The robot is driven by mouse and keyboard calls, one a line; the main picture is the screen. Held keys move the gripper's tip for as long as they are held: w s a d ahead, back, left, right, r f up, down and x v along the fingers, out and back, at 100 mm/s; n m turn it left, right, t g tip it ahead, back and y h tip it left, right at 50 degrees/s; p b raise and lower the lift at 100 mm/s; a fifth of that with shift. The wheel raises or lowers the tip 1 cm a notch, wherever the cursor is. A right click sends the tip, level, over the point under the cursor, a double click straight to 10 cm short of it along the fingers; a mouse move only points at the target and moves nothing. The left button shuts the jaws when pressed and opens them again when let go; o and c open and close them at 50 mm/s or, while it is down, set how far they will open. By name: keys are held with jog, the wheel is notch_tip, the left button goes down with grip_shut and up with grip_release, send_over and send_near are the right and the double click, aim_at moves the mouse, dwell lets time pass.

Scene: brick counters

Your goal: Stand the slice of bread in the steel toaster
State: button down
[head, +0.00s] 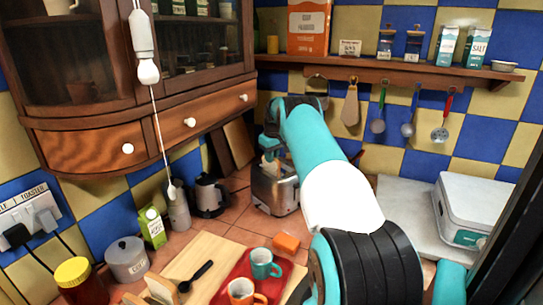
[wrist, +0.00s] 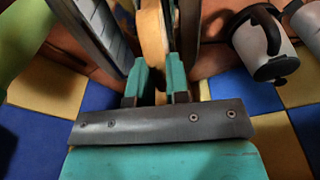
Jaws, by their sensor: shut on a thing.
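The steel toaster (head: 274,190) stands on the tiled counter, in the middle of the head view, partly behind my arm. My gripper (head: 268,150) is above the top of the toaster. In the wrist view my gripper (wrist: 157,88) is shut on the slice of bread (wrist: 153,35), which shows edge-on between the two teal fingers. Toaster metal (wrist: 97,28) lies close beside the slice in that view. I cannot tell how far the slice reaches into a slot. My arm hides part of the toaster in the head view.
A kettle (head: 209,196) stands left of the toaster; the wrist view shows it too (wrist: 262,45).

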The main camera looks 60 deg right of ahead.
jog(key=c, duration=1)
grip_release()
jog(key=r, duration=0.5)
jog(key=s+r, duration=0.1)
jog(key=r, duration=0.5)
jog(key=s+r, duration=0.1)
jog(key=r, duration=0.5)
jog(key=shift+a+r, duration=0.2)
jog(key=shift+a, duration=0.1)
jog(key=shift+f, duration=0.1)
